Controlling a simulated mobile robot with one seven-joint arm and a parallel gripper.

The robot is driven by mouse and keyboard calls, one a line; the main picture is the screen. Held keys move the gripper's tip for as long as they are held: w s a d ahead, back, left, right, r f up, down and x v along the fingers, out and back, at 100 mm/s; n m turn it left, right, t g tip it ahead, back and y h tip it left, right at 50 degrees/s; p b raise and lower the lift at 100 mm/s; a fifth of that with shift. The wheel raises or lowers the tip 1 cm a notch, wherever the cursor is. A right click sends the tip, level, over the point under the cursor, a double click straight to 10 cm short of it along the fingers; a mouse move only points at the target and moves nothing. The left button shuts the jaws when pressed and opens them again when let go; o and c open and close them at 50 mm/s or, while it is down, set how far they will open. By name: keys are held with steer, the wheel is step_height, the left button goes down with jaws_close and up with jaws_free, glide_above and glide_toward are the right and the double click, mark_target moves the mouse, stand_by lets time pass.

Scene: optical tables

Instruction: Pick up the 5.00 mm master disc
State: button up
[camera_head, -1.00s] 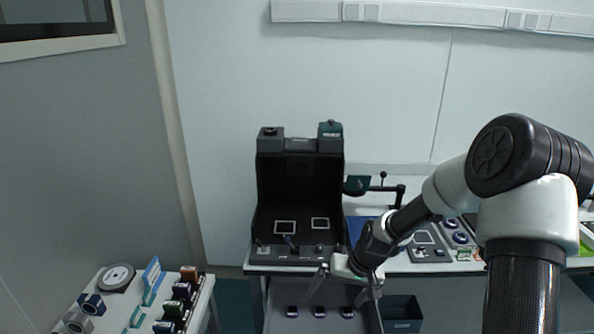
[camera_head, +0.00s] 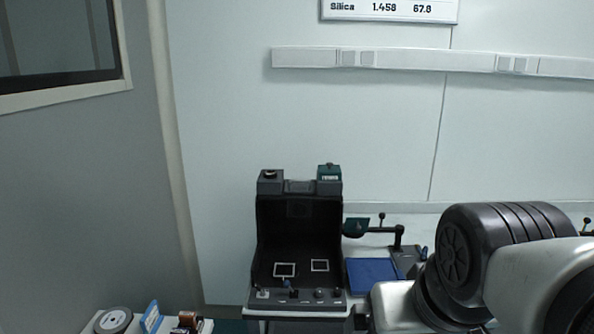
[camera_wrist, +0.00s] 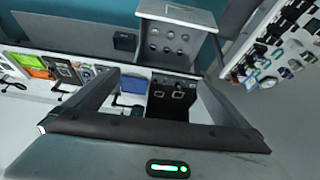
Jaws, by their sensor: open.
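I cannot pick out the 5.00 mm master disc by its marking in any view. In the wrist view, my gripper (camera_wrist: 160,80) has its two fingers spread wide with nothing between them. It is in the air, well apart from the tables and objects beyond it. A pale cabinet (camera_wrist: 205,17) with several small round items on its face shows past the fingers, too small to read. In the head view the gripper is out of frame, and my arm fills the lower right.
A black open-fronted booth (camera_head: 298,225) with two white-framed squares stands on the bench. A blue mat (camera_head: 373,276) lies right of it. A side table at lower left holds a round grey disc-like object (camera_head: 114,321). The wrist view shows a crowded white table (camera_wrist: 285,50) at right.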

steer(key=shift+s+a+f, duration=0.15)
steer(key=shift+s+a, duration=0.05)
steer(key=shift+s, duration=0.2)
steer(key=shift+c, duration=0.4)
